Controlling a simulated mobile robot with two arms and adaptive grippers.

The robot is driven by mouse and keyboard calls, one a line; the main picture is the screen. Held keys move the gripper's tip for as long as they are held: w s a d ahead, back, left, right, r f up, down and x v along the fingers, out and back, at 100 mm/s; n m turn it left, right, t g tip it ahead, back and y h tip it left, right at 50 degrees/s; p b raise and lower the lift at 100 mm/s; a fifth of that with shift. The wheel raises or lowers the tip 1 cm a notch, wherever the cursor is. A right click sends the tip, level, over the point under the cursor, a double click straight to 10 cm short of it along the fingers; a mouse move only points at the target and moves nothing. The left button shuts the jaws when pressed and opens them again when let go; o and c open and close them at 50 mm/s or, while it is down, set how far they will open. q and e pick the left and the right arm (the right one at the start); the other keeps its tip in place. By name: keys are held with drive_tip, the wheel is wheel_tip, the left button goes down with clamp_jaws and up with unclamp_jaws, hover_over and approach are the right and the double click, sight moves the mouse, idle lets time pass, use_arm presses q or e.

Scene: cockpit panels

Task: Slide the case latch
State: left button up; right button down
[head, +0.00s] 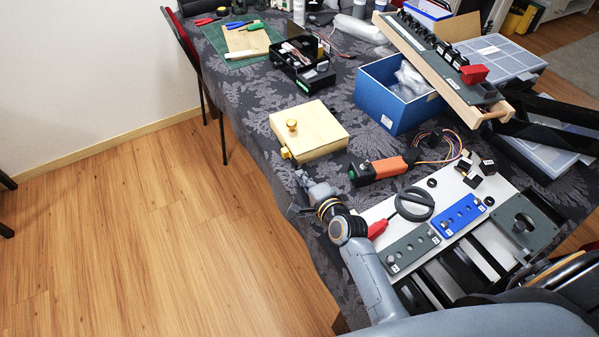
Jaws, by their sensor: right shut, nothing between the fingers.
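A pale wooden case (318,135) lies on the cloth-covered table near its left edge. A brass knob (291,125) stands on its lid. A small yellow latch-like piece (286,153) sits at the case's near left corner; how far it is slid I cannot tell. My right gripper (300,178) is shut and empty just below that corner, near the table edge. It looks apart from the case. My left gripper is not in view.
An orange and green tool (378,171) lies right of the gripper. A white board (490,195) with grey and blue panels is at lower right. A blue box (385,100), a black open box (302,68) and a green mat (215,35) are farther back.

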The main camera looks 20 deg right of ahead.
drive_tip(key=v, duration=0.6)
drive_tip(key=shift+w+d, duration=0.1)
drive_tip(key=shift+s, duration=0.25)
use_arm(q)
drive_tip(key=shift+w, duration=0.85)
use_arm(e)
drive_tip(key=shift+s+r, duration=0.1)
